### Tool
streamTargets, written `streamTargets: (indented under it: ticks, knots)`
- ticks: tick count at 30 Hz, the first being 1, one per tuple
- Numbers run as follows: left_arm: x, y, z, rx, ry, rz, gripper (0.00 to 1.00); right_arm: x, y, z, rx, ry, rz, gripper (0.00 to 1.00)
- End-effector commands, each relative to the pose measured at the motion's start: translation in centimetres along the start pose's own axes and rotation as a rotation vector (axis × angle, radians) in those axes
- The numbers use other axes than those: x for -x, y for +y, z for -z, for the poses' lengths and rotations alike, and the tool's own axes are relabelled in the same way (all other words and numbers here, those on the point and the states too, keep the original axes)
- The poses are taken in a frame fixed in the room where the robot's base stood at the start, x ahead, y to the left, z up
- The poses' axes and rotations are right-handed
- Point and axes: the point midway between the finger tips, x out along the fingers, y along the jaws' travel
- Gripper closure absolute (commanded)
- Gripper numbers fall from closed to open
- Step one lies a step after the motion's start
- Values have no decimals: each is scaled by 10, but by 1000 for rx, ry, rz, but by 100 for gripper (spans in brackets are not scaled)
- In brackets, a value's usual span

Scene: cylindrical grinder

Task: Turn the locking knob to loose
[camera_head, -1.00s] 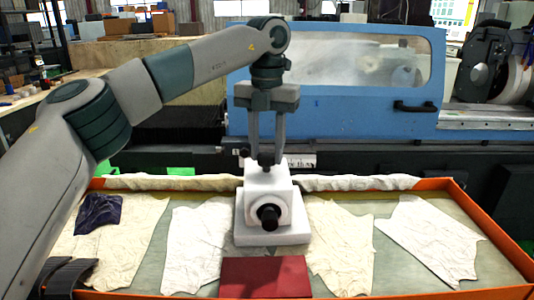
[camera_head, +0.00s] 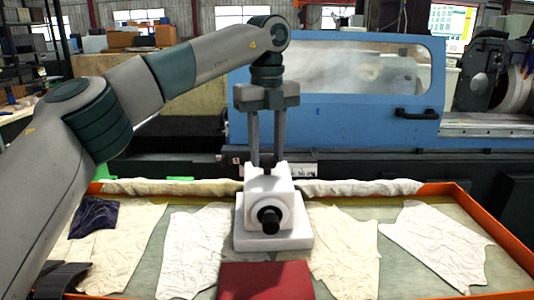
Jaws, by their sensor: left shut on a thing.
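A white block-like device (camera_head: 281,184) with a wide white base stands in the tray. A black round knob (camera_head: 269,220) sticks out of its front face. My left gripper (camera_head: 266,160) points straight down at the top of the device, one finger on each side of a small dark part there. It is shut on this part, which looks like the locking knob; the fingers hide most of it. My right gripper is not in view.
The orange-edged tray (camera_head: 484,227) holds pale cloths (camera_head: 436,246), a purple cloth (camera_head: 95,217) and a red block (camera_head: 265,281) in front of the device. The blue grinder (camera_head: 335,105) with its window stands behind.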

Motion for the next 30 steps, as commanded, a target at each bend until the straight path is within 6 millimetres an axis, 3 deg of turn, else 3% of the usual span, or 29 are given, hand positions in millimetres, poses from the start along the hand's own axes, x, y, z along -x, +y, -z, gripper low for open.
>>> streamTargets:
  ticks: [15, 16, 18, 30]
  knots:
    - [2, 0, -1, 27, -3, 3, 88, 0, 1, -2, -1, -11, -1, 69]
    - [2, 0, -1, 27, -3, 3, 58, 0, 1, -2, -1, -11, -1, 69]
    - [2, 0, -1, 27, -3, 3, 47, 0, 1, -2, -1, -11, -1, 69]
    - [4, 0, 0, 26, -1, 1, 47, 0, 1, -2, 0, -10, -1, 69]
